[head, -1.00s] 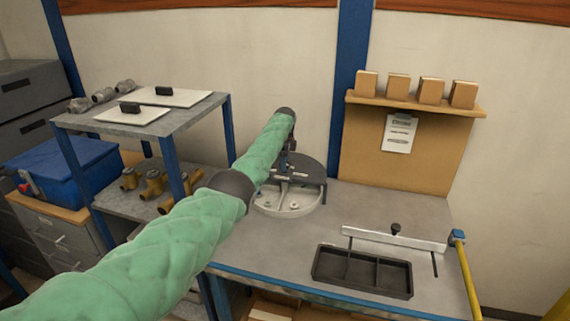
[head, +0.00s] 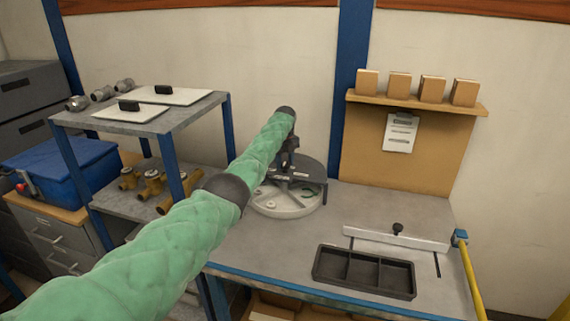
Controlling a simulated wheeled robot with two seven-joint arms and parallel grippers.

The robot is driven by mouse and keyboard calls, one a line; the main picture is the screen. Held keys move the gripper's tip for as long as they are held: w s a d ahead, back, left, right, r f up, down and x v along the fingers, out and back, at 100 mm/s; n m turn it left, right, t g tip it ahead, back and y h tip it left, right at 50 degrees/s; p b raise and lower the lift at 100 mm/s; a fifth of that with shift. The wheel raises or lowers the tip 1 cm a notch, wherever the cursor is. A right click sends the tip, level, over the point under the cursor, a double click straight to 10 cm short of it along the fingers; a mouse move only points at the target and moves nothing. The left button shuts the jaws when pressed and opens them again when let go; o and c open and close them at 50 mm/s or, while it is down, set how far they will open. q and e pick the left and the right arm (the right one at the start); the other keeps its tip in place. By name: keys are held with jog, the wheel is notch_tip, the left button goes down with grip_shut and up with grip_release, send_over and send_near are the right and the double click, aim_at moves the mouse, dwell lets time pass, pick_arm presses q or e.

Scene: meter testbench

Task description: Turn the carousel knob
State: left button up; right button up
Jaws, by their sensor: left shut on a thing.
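The carousel (head: 285,209) is a round pale tray with a dark grey cover (head: 311,171) over its back part, standing on the bench. A small green curved piece (head: 309,192) shows in the tray on the right. My left arm, in a green quilted sleeve, reaches across from the lower left. My left gripper (head: 287,174) points down over the middle of the carousel and is shut on the carousel knob, which is mostly hidden by the gripper and arm. My right gripper is not in view.
A black tray (head: 364,285) with three compartments lies at the bench front. A white bar (head: 385,237) with a black knob stands behind it. A shelf unit (head: 135,123) with fittings stands left.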

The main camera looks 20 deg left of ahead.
pick_arm(q)
jog(key=shift+r, duration=0.2)
jog(key=shift+m, duration=0.3)
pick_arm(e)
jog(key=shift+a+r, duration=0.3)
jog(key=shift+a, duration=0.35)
pick_arm(q)
jog(key=o, duration=0.7)
jog(key=shift+w, duration=0.1)
jog(key=shift+o, duration=1.3)
jog(key=shift+f, duration=0.1)
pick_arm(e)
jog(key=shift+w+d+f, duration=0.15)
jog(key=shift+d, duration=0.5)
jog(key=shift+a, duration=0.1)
